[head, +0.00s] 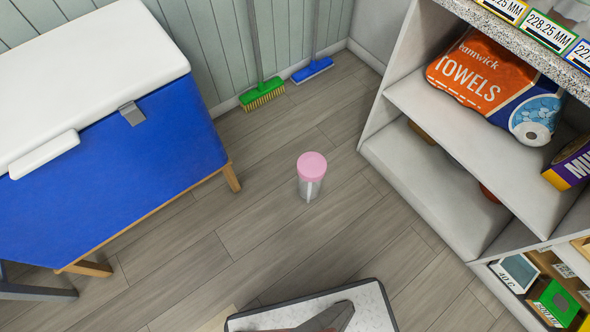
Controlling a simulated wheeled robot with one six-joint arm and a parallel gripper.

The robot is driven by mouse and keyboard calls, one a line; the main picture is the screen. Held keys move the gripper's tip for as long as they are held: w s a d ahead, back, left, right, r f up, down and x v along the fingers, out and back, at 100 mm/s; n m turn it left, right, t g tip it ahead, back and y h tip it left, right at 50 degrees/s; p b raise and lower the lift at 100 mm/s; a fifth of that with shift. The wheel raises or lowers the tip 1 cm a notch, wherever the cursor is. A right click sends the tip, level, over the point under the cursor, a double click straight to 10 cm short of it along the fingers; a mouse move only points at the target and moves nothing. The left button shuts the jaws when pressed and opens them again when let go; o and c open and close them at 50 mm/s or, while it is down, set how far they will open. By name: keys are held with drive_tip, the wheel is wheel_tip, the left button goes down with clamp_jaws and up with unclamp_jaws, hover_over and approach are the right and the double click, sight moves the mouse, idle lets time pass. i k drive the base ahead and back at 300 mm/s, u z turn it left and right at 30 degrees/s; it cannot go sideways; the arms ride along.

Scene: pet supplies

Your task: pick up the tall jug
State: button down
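A tall clear jug (310,188) with a round pink lid stands upright on the wooden floor, near the middle of the head view. Nothing touches it. My gripper is not in view.
A blue cooler (150,140) with a white lid stands at left on wooden legs. A green broom (262,93) and a blue broom (312,70) lean at the back wall. White shelves (430,185) with packaged goods stand at right. A speckled surface (365,300) is at the bottom. Floor around the jug is clear.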

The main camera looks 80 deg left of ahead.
sight(312, 165)
drive_tip(key=u, duration=2.6)
drive_tip(key=k, duration=0.5)
drive_tip(key=u, duration=1.55)
drive_tip(key=i, duration=1.1)
drive_tip(key=z, duration=2.2)
